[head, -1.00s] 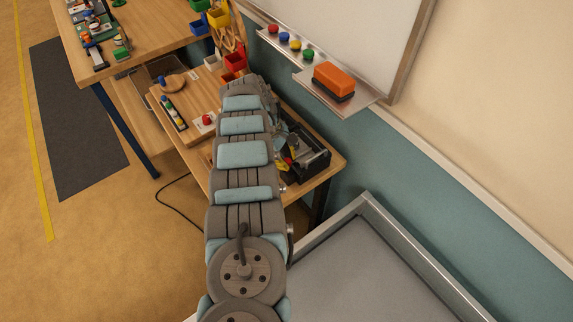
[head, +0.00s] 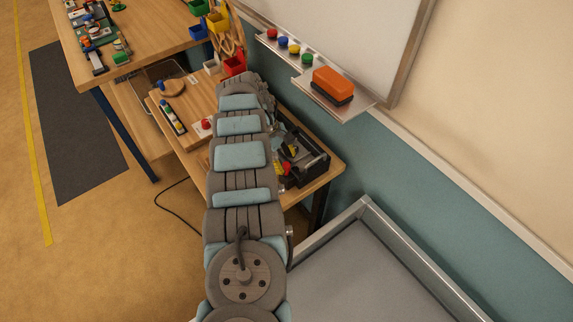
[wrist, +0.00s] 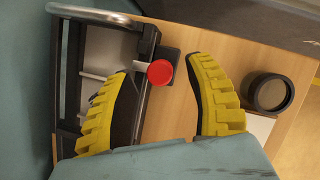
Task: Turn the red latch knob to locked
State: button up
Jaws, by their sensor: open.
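The red latch knob (wrist: 159,73) is a round red cap on a small dark block at the side of a black frame, in the wrist view. My gripper (wrist: 158,65) is open, with a yellow ribbed finger on each side of the knob in the picture. Neither finger visibly touches it, and the depth between them cannot be told. In the head view my arm hides most of my gripper. A black open box (head: 310,166) on the low wooden table shows beside my arm, with small red and yellow patches at its left. The knob's lock marking is not visible.
A dark ring-shaped part (wrist: 270,93) sits right of the fingers on the wooden top. A grey metal handle (wrist: 95,14) crosses the upper left. The teal wall and a marker tray with an orange eraser (head: 333,82) stand close to the right of my arm.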

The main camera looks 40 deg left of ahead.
jog(key=v, duration=1)
dwell(0.4)
